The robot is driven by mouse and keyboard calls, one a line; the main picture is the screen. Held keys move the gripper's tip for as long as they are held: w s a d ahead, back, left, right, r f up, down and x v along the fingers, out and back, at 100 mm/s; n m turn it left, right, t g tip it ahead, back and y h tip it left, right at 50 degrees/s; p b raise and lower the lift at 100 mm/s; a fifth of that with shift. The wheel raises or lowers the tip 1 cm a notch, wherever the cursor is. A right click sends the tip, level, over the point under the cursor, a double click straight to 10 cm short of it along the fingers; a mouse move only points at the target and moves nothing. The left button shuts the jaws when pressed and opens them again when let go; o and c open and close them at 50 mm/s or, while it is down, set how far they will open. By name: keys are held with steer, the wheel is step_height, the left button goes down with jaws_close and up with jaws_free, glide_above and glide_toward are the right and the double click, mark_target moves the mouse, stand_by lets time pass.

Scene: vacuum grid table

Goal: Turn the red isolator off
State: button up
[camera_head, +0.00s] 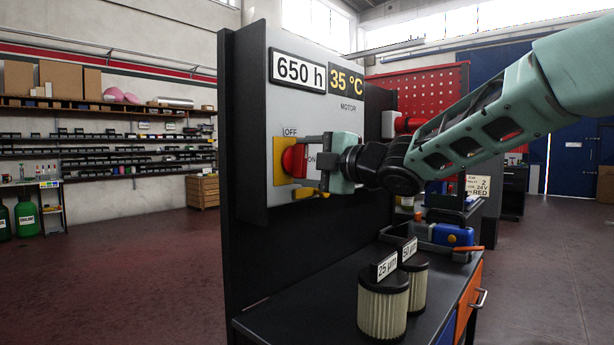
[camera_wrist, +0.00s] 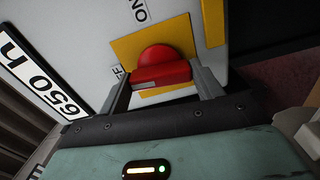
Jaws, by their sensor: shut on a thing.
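The red isolator (camera_head: 293,160) is a red rotary knob on a yellow plate (camera_head: 279,174), mounted on a grey panel marked OFF above and ON to the right. In the wrist view the red knob (camera_wrist: 160,68) sits between my two fingers, its handle bar lying across the gap. My gripper (camera_head: 312,163) reaches in from the right and is shut on the knob's handle. The handle's exact angle is hard to tell in the head view, where a finger covers part of it.
The grey panel (camera_head: 340,113) carries signs reading 650 h and 35 °C. Below, a dark bench holds two filters, marked 25 µm (camera_head: 382,310) and 50 µm (camera_head: 414,284), and a blue item (camera_head: 453,235). A second yellow part shows just under my gripper.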

steer(key=shift+n+b, duration=0.45)
steer(key=shift+n, duration=0.25)
steer(key=shift+f, duration=0.1)
steer(key=o, duration=1)
steer(key=v, duration=1.7)
steer(key=shift+s+d, duration=0.15)
steer(key=shift+d, duration=0.05)
